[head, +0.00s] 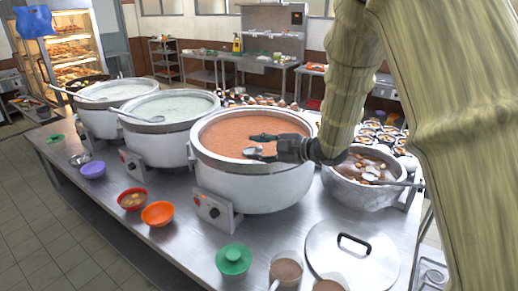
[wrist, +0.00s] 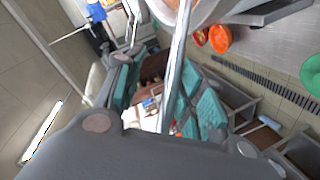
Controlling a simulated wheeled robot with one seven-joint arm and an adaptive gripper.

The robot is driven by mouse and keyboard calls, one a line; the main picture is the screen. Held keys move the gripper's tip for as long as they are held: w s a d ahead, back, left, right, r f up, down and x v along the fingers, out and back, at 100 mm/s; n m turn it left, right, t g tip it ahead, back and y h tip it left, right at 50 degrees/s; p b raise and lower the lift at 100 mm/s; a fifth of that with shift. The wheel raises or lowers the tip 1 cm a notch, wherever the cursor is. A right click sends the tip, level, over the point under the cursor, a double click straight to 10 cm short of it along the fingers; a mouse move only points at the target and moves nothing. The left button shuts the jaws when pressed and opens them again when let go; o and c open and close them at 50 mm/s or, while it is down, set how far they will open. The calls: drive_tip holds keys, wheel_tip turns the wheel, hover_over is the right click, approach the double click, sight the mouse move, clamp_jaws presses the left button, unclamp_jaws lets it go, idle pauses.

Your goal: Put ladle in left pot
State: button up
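The left pot (head: 105,121), large, silver and full of pale congee, stands at the far left of a row of three; a ladle (head: 72,94) rests across its rim. The middle pot (head: 158,141) holds pale green congee and another ladle (head: 137,116). My gripper (head: 257,146) is above the third pot (head: 240,188) of orange-red congee, its dark fingers spread. A small silvery piece (head: 250,152) shows by the fingertips. In the wrist view, a long metal rod, apparently a ladle handle (wrist: 177,70), runs between the teal-padded fingers, with a gap at the left finger. Its bowl is not clear.
A smaller pot (head: 352,188) with a ladle stands to the right. A blue bag (head: 35,22) hangs at the back left.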

drive_tip(key=v, duration=0.7)
drive_tip(key=shift+d, duration=0.25)
drive_tip(key=shift+s, duration=0.1)
